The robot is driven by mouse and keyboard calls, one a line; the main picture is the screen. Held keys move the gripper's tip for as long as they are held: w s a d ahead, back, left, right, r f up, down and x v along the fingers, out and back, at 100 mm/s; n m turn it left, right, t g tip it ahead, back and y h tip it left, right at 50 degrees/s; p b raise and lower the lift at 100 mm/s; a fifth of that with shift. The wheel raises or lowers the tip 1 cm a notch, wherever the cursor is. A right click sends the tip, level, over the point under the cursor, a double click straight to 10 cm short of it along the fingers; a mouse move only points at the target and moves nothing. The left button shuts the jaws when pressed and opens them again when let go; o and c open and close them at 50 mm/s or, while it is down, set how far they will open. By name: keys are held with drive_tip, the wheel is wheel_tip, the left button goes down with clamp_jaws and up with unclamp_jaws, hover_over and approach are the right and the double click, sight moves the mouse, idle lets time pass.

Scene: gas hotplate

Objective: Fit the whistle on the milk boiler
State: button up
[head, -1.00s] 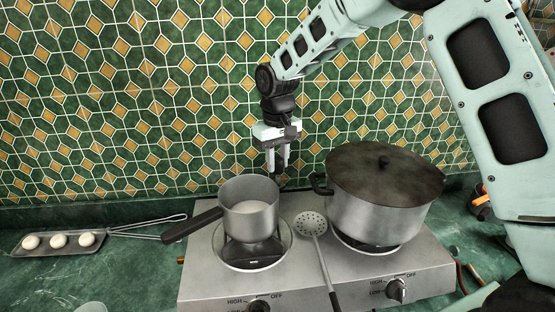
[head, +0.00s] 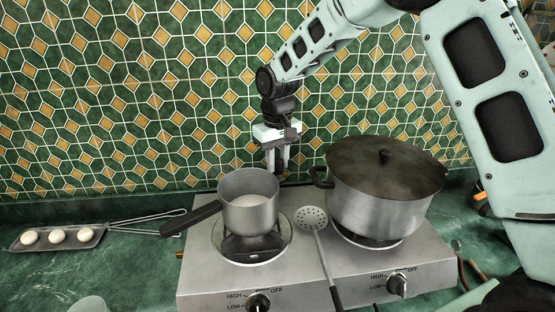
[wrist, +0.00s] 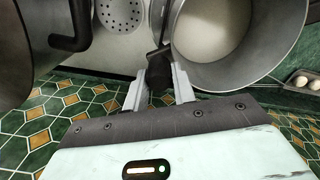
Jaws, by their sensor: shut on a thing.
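The milk boiler is a grey metal pan (head: 249,218) with a long dark handle (head: 192,218), standing on the left burner with white milk (wrist: 212,25) inside. My gripper (head: 277,170) is just beyond the pan's back right rim, pointing down. It is shut on a small dark piece, probably the whistle (wrist: 160,68), largely hidden between the fingers. In the wrist view, my gripper (wrist: 159,88) holds this piece close beside the pan's outer wall (wrist: 188,58). I cannot tell whether the piece touches the pan.
A large lidded pot (head: 375,205) stands on the right burner, its side handle near my gripper. A skimmer (head: 313,222) lies between the burners on the hotplate (head: 205,275). A dark tray (head: 88,240) of eggs lies left. The tiled wall (head: 120,110) rises close behind.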

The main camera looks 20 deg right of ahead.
sight(277, 159)
drive_tip(key=o, duration=1)
wheel_tip(277, 159, up, 17)
drive_tip(key=b, duration=0.3)
drive_tip(key=shift+r, duration=0.15)
drive_tip(key=s+a+f+n+b, duration=0.15)
drive_tip(key=s+a+f, duration=0.35)
drive_tip(key=s, duration=0.5)
drive_tip(key=s+a+f+n, duration=0.2)
drive_tip(key=s+a+f, duration=0.2)
drive_tip(key=s, duration=0.5)
drive_tip(key=s+d+f+n, duration=0.1)
drive_tip(key=s+f, duration=0.3)
drive_tip(key=s, duration=0.4)
drive_tip(key=s+d+f+b, duration=0.1)
drive_tip(key=s+f, duration=0.4)
drive_tip(key=s, duration=0.3)
drive_tip(key=shift+s+d+n+y, duration=0.2)
drive_tip(key=shift+d+n+y, duration=0.1)
drive_tip(key=shift+d+n, duration=0.1)
